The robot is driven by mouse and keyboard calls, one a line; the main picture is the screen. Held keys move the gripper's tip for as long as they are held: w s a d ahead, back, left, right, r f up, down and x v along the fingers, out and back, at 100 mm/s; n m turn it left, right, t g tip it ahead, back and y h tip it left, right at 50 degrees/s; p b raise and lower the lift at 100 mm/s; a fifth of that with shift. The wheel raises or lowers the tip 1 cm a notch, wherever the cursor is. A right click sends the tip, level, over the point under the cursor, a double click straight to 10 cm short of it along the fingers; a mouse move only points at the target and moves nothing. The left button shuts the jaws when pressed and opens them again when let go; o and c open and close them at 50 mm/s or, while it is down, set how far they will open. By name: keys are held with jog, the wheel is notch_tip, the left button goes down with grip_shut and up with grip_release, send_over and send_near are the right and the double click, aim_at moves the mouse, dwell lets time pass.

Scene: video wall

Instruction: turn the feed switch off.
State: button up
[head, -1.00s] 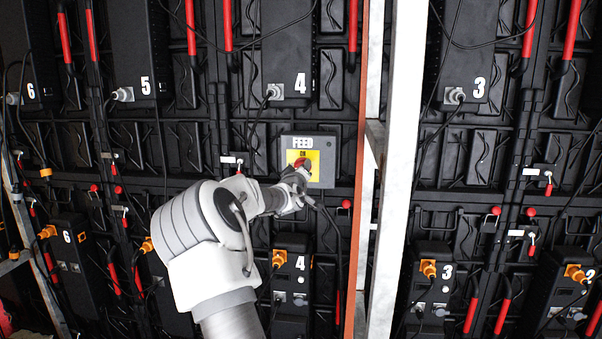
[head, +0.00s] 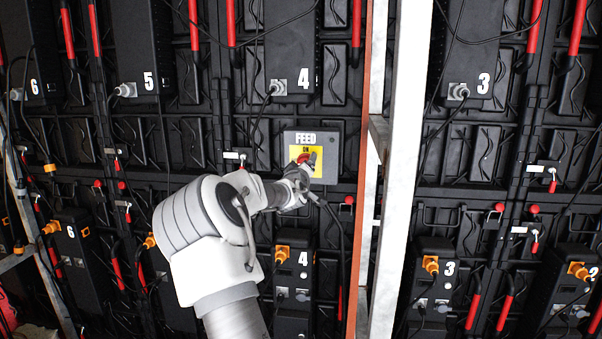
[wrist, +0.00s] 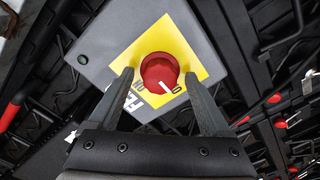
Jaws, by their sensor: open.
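The feed switch is a round red knob (wrist: 160,72) on a yellow plate (wrist: 190,40), set in a grey box (head: 332,155) marked FEED. In the wrist view the knob's white line points down and right, toward the 0 mark and away from ON. I cannot tell whether it lines up exactly with the 0. My gripper (wrist: 159,74) is open, one finger on each side of the knob, with yellow showing between each finger and the knob. In the head view my gripper (head: 304,170) covers the lower part of the knob.
A white metal post (head: 405,130) and an orange-edged strip (head: 365,220) stand just right of the box. Black numbered units, one marked 4 (head: 290,50), hang around it. A dark cable (head: 342,240) hangs below the box. Red handles (head: 193,25) line the wall.

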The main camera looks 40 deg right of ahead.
jog(key=p+v, duration=0.1)
jog(key=v, duration=1.6)
jog(key=shift+a, duration=0.15)
